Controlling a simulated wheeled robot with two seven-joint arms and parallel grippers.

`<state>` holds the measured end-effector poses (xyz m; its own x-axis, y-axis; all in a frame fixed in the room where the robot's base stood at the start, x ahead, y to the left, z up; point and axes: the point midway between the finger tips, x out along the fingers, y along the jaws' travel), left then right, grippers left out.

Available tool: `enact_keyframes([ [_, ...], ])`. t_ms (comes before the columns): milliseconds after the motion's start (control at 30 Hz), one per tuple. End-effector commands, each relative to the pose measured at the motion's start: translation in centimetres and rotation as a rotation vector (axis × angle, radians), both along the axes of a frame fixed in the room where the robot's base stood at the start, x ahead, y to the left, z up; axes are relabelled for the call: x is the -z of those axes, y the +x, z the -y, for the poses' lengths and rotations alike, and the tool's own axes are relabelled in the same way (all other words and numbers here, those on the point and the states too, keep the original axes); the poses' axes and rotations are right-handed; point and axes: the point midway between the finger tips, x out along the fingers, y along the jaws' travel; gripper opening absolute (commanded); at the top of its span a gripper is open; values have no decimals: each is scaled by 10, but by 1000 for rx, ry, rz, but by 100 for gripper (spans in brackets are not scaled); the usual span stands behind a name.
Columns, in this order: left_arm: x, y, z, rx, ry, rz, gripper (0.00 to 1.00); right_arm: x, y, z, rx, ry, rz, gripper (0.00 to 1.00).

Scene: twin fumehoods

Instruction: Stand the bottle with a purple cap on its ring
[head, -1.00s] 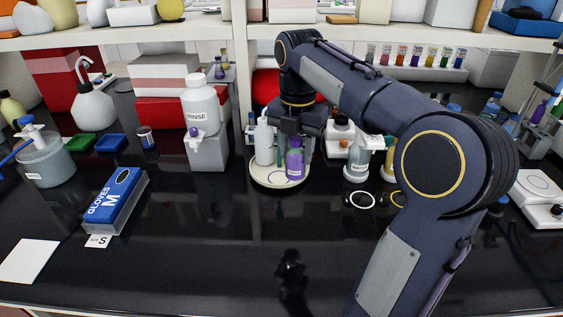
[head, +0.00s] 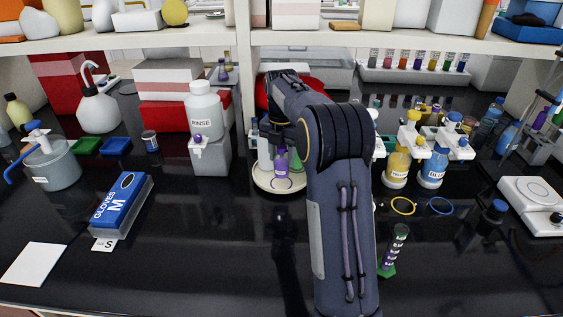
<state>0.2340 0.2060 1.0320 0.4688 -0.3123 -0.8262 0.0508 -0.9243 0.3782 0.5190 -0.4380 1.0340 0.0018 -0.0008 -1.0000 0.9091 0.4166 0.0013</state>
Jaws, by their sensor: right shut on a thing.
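The purple bottle (head: 281,164) shows over the front of a round pale tray (head: 273,190), left of my forearm. Its top is tucked under my right gripper (head: 279,143), which is shut on it. The fingertips and the cap are mostly hidden by my arm. I cannot tell whether the bottle's base touches the tray. A faint ring-like mark shows on the tray below the bottle, too small to read. My left gripper is not in view.
A pale bottle (head: 264,150) stands on the tray close left of the purple one. The RINSE bottle (head: 204,112) sits on a grey block further left. A yellow ring (head: 403,206) and blue ring (head: 440,206) lie right of my arm.

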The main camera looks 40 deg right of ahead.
Motion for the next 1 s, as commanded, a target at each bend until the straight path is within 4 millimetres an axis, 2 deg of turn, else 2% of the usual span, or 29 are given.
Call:
enact_keyframes([
  [100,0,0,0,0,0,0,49,20,0,0,0,1,-4,15],
  [200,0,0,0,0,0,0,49,29,0,0,-1,1,-3,15],
  [600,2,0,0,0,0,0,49,35,0,0,0,1,0,15],
  [633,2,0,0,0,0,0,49,35,0,0,0,1,0,42],
  [700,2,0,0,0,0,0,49,34,0,0,0,1,0,51],
  [800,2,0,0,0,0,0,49,34,0,0,0,0,-1,62],
  [1000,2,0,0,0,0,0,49,34,0,0,0,0,-1,62],
])
